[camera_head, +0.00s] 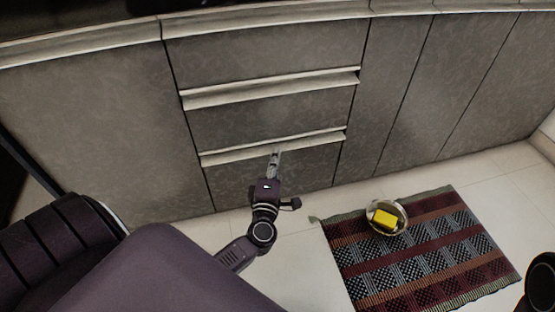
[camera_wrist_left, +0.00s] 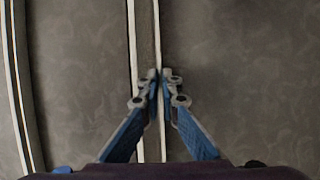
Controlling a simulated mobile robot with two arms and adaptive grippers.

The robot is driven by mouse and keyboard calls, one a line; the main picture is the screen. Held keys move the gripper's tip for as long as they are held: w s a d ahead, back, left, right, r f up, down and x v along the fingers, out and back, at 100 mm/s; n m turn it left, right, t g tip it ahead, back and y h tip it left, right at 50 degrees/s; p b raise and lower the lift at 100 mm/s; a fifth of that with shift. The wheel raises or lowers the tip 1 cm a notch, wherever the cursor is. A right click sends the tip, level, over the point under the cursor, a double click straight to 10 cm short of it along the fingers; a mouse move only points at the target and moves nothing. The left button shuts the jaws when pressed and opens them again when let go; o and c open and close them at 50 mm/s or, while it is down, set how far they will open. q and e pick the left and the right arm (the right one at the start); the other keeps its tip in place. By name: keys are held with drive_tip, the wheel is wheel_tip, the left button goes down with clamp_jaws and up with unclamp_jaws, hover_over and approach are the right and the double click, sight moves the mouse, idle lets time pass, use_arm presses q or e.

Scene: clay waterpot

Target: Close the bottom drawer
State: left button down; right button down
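The bottom drawer (camera_head: 312,169) is a grey mottled front, the lowest of three stacked in the cabinet. A pale handle strip (camera_head: 323,137) runs along its top edge. The drawer looks nearly flush with the cabinet; a small opening is hard to judge. My left gripper (camera_head: 275,153) is at the middle of this strip. In the left wrist view the left gripper's fingers (camera_wrist_left: 159,78) are close together, with the pale handle strip (camera_wrist_left: 157,30) running between their tips. The fingers hide a little of the strip. My right gripper is not in view.
The middle drawer (camera_head: 265,116) and top drawer (camera_head: 265,60) look shut above. Grey cabinet doors (camera_head: 90,130) flank them. A striped rug (camera_head: 425,262) lies on the pale tiled floor at right, with a bowl (camera_head: 375,229) holding a yellow block (camera_head: 384,218).

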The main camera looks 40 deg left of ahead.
use_arm(q)
drive_tip(key=c, duration=2.6)
unclamp_jaws()
drive_tip(key=shift+w+a+r, duration=0.1)
drive_tip(key=shift+a+r, duration=0.05)
drive_tip(key=shift+a, duration=0.05)
drive_tip(key=o, duration=0.4)
drive_tip(key=v, duration=1.2)
